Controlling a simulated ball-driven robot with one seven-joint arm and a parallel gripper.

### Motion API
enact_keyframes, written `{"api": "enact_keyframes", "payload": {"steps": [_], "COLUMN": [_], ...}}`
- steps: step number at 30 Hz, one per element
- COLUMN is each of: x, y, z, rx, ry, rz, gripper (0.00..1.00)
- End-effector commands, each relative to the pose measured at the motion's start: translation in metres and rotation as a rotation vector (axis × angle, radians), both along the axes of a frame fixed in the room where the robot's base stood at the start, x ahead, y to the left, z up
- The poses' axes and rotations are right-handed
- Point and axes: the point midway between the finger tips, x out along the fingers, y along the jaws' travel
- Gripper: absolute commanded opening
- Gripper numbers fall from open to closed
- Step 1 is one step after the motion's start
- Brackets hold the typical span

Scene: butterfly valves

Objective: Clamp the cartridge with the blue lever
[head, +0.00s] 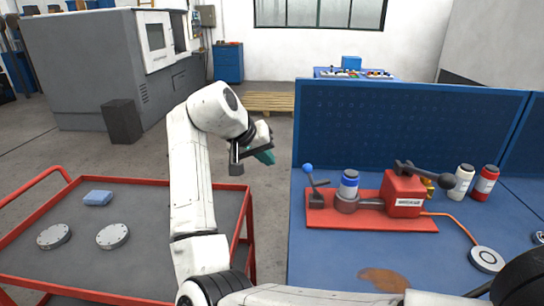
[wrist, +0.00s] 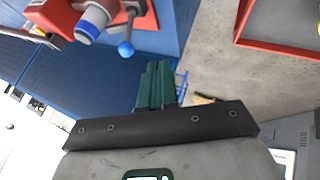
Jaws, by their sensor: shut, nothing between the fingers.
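The blue lever (head: 308,168), a dark arm with a blue ball, stands raised just left of the cartridge. In the wrist view the cartridge (wrist: 95,20) and the lever's blue ball (wrist: 126,48) show at the top. My gripper (head: 266,156) has teal fingers and is shut and empty. It hangs in the air left of the bench, apart from the lever. The fingers (wrist: 158,82) also show closed together in the wrist view.
A red block (head: 403,192) with a black-knobbed handle (head: 435,177) sits right of the cartridge. White (head: 462,182) and red (head: 485,182) bottles stand behind it. A cable runs to a round grey disc (head: 487,259). A brown stain (head: 384,279) marks the bench. A red cart (head: 160,258) is left.

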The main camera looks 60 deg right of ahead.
Motion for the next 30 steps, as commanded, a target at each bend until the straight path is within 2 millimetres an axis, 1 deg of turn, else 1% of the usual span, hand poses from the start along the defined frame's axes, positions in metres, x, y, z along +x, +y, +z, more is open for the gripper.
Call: {"api": "enact_keyframes", "payload": {"steps": [3,11,12,15,19,24,30], "x": [-0.005,-0.015,-0.018,-0.031,-0.042,-0.047,-0.048], "y": [-0.014,-0.045,-0.049,-0.057,-0.064,-0.067,-0.067], "z": [-0.018,-0.058,-0.059,-0.055,-0.053,-0.053,-0.053], "rx": [0.002,0.002,0.001,0.000,0.000,0.001,0.001], "ry": [0.003,0.003,0.001,-0.001,-0.001,0.000,0.001], "rz": [-0.001,-0.001,-0.003,-0.003,-0.002,0.000,0.000], "gripper": [0.00,0.00,0.00,0.00,0.00,0.00,0.00]}}
